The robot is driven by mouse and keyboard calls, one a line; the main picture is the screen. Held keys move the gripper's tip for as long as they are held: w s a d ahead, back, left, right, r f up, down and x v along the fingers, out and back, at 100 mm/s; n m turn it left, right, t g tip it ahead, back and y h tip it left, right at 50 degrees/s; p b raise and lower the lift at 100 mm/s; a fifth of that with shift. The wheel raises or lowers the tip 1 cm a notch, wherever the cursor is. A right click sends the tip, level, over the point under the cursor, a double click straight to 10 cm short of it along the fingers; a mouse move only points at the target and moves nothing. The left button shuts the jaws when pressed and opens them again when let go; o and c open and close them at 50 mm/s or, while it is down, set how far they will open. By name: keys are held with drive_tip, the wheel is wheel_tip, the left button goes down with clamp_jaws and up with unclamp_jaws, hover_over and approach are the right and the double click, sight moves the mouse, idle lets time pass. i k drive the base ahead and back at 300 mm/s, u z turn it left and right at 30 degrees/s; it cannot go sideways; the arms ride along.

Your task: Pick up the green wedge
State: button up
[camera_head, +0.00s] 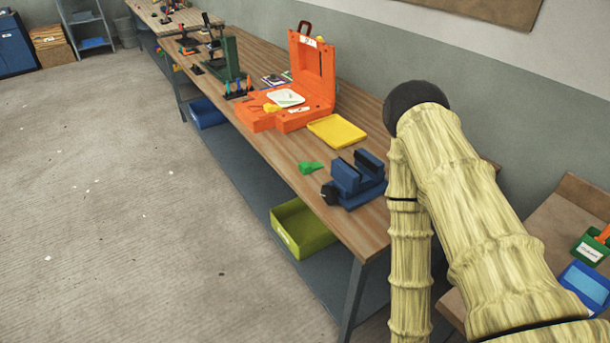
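The green wedge (311,168) is a small bright green piece lying on the wooden workbench (283,157), near its front edge. It sits just left of a blue vise (354,180) and apart from it. My arm, pale yellow with bamboo-like rings, rises at the right of the view, to the right of the vise. My gripper does not show in this view, so its opening and its place relative to the wedge cannot be seen.
A yellow tray (337,131) lies behind the wedge. An open orange case (316,86) stands further along the bench, with a green press (230,58) beyond it. A yellow-green bin (301,228) is on the lower shelf.

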sight(304, 168)
drive_tip(key=u, duration=1.6)
drive_tip(key=i, duration=1.05)
drive_tip(key=z, duration=0.75)
